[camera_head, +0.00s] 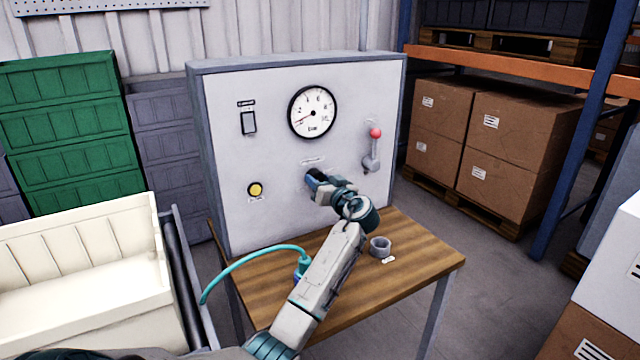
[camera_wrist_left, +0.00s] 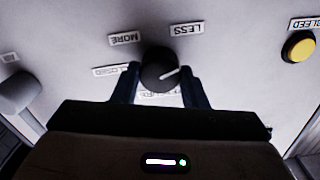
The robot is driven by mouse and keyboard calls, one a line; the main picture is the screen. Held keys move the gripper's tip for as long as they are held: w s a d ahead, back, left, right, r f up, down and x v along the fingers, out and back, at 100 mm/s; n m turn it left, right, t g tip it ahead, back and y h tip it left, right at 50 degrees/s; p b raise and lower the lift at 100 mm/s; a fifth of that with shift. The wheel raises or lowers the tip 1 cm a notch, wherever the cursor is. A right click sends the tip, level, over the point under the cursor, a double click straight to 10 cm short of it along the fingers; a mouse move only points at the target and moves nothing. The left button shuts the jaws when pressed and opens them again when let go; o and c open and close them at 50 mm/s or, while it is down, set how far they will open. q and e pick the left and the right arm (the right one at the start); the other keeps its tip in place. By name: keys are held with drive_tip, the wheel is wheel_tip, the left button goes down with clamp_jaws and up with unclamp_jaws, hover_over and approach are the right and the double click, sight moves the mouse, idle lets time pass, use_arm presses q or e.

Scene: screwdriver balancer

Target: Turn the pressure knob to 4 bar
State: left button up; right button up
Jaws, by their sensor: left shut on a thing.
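The black pressure knob (camera_wrist_left: 157,72) is on the grey panel (camera_head: 230,200), between labels MORE and LESS, which appear upside down in the left wrist view. Its white line points right and slightly up in that view. My left gripper (camera_wrist_left: 160,84) has one finger on each side of the knob and is shut on it. In the head view my left gripper (camera_head: 312,180) is at the panel below the gauge and hides the knob. The round pressure gauge (camera_head: 312,111) has its red needle pointing to the lower left, near the low end of the scale.
A yellow bleed button (camera_head: 255,189) is left of the knob and a red-tipped lever (camera_head: 373,150) right of it. A black switch (camera_head: 249,123) is at upper left.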

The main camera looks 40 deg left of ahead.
use_arm(q)
drive_tip(key=m, duration=0.2)
drive_tip(key=shift+m, duration=0.4)
drive_tip(key=shift+m+p, duration=0.45)
drive_tip(key=shift+m, duration=0.45)
drive_tip(key=m+p, duration=0.3)
drive_tip(key=m, duration=0.3)
drive_tip(key=shift+r, duration=0.15)
drive_tip(key=shift+m+p, duration=0.35)
drive_tip(key=shift+m, duration=0.25)
use_arm(e)
drive_tip(key=s+f, duration=0.4)
drive_tip(key=s, duration=0.6)
use_arm(q)
drive_tip(key=m+p, duration=0.4)
drive_tip(key=m, duration=0.1)
drive_tip(key=shift+m, duration=0.3)
drive_tip(key=m+p, duration=0.3)
drive_tip(key=m, duration=0.1)
drive_tip(key=shift+f+m+p, duration=0.2)
drive_tip(key=shift+m+p, duration=1.5)
drive_tip(key=shift+m, duration=0.5)
use_arm(e)
wheel_tip(320, 180, up, 10)
drive_tip(key=s, duration=0.1)
drive_tip(key=shift+s+d+f, duration=0.2)
drive_tip(key=shift+s+d, duration=0.05)
drive_tip(key=shift+d, duration=0.15)
